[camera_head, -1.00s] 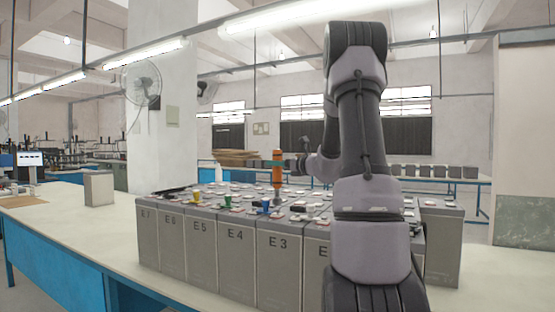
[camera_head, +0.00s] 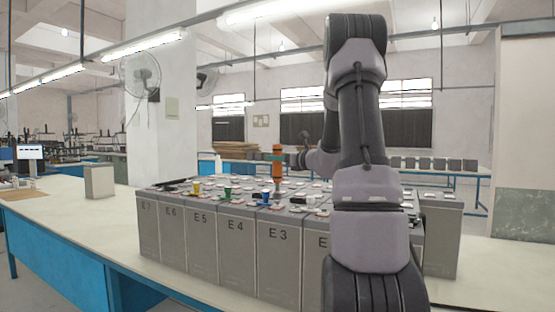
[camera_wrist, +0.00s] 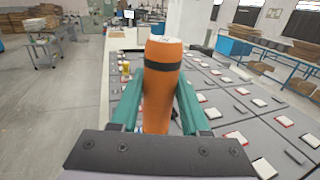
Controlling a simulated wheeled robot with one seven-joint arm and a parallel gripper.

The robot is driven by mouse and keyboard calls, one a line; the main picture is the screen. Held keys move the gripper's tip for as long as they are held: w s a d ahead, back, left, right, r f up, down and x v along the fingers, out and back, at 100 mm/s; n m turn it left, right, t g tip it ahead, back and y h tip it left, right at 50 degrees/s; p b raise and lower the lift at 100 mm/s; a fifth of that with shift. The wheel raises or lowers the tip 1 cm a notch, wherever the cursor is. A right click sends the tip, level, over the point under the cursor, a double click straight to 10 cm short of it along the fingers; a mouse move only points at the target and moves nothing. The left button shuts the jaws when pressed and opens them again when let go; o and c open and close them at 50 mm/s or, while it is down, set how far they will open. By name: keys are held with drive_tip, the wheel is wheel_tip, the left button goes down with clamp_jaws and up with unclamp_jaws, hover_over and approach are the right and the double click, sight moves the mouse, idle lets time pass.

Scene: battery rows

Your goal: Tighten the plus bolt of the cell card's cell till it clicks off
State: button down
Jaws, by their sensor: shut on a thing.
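My gripper (camera_wrist: 160,112) has its teal fingers shut on an upright orange tool (camera_wrist: 161,82) with a dark band, in the wrist view. In the head view the orange tool (camera_head: 278,162) stands over the middle of the block of grey battery cells. Its lower end meets or hovers near the cell tops; I cannot tell which. The front cells carry labels such as E4 (camera_head: 237,240) and E3 (camera_head: 278,247). The bolt under the tool is hidden. A card with a cell name (camera_head: 30,152) may be the screen at the far left, too small to read.
Yellow (camera_head: 196,188), green (camera_head: 228,194) and blue (camera_head: 266,198) caps stand on the front cells. A grey box (camera_head: 99,181) is on the pale bench (camera_head: 95,215) at left. My arm covers the right part of the rows.

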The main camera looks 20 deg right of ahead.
drive_tip(key=shift+f, duration=1.3)
idle(3.3)
drive_tip(key=shift+r, duration=2.7)
